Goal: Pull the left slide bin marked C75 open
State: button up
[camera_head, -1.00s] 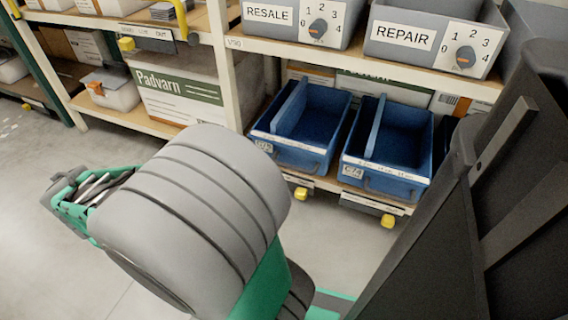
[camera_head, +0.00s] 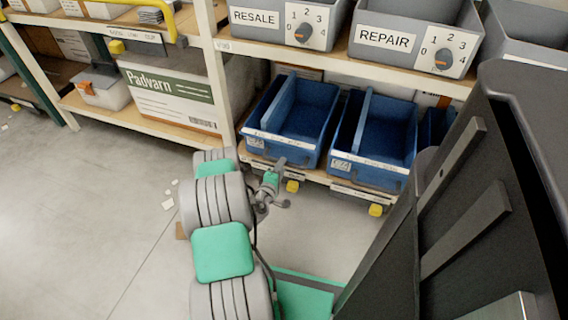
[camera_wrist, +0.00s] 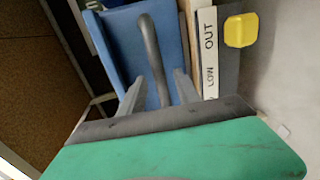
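The left blue slide bin (camera_head: 293,153) sits on the lower shelf, with a small front label that is hard to read now. Its divider runs front to back. My gripper (camera_head: 280,164) is just in front of this bin, low at its front face. In the wrist view, my gripper's two grey fingers (camera_wrist: 157,90) stand apart, pointing at a blue bin front (camera_wrist: 118,45). A dark curved handle (camera_wrist: 150,48) runs down between the fingers; I cannot tell whether they touch it. The front label is not seen in the wrist view.
A second blue bin (camera_head: 370,176) stands close on the right. Grey bins marked RESALE (camera_head: 262,18) and REPAIR (camera_head: 392,40) sit on the shelf above. A white rack post (camera_head: 213,75) stands at left. Yellow tabs (camera_head: 292,186) hang under the shelf edge.

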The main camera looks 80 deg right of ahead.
jog(key=x, duration=0.3)
jog(key=shift+d+f+b, duration=0.1)
jog(key=shift+d+b, duration=0.2)
jog(key=shift+d, duration=0.1)
grip_shut()
jog(key=shift+w+a, duration=0.1)
dwell(1.0)
